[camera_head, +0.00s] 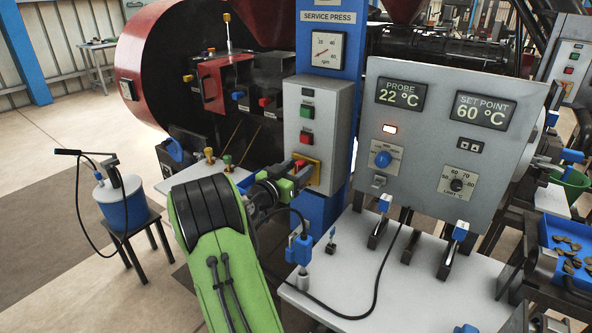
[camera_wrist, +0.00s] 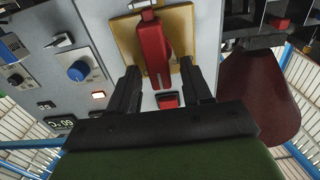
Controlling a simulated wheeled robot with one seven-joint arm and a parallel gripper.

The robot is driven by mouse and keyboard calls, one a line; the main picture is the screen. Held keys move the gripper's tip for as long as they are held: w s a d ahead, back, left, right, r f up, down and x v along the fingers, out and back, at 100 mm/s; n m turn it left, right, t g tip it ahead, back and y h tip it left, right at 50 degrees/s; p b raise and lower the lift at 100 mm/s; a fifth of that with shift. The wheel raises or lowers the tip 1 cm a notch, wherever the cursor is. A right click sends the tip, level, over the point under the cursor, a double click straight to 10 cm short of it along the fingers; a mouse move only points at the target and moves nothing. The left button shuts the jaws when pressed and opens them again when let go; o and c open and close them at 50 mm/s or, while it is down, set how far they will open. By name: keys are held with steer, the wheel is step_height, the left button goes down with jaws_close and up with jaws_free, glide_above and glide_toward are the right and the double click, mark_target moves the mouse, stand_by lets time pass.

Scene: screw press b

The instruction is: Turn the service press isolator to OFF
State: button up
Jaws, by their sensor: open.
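The service press isolator has a red handle (camera_wrist: 155,48) on a yellow plate (camera_wrist: 184,22) at the lower end of the grey control box (camera_head: 306,98). In the wrist view, which is upside down, the handle runs roughly along the box's long axis. My gripper (camera_wrist: 160,68) is open, with one dark finger on each side of the handle and a visible gap on both sides. In the head view, my gripper (camera_head: 284,186) is at the isolator (camera_head: 300,166) and partly hides it and its plate. The OFF marking cannot be read.
A red button (camera_head: 306,138) and a green button (camera_head: 307,112) sit above the isolator. A grey panel (camera_head: 440,130) with a blue knob (camera_head: 383,159) stands to the right. A white table (camera_head: 400,290) with clamps and a cable is below.

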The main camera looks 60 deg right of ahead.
steer(key=c, duration=0.9)
steer(key=shift+w+n, duration=0.1)
steer(key=shift+n, duration=0.2)
steer(key=n, duration=0.3)
steer(key=shift+w+f+n+p, duration=0.1)
steer(key=shift+w+n+p, duration=0.2)
steer(key=shift+n+p, duration=0.1)
steer(key=shift+w+d+f+n+p, duration=0.1)
steer(key=shift+w+f+n+p, duration=0.2)
steer(key=shift+n+p, duration=1.45)
steer(key=shift+w+f+n+p, duration=0.1)
steer(key=shift+f+n+p, duration=0.4)
steer(key=shift+n, duration=2.2)
steer(key=shift+w+d+f+n+p, duration=0.1)
steer(key=shift+w+f+n+p, duration=0.15)
steer(key=shift+n+p, duration=1.55)
steer(key=shift+f+n+b, duration=0.1)
steer(key=shift+n+b, duration=0.35)
steer(key=shift+n, duration=0.2)
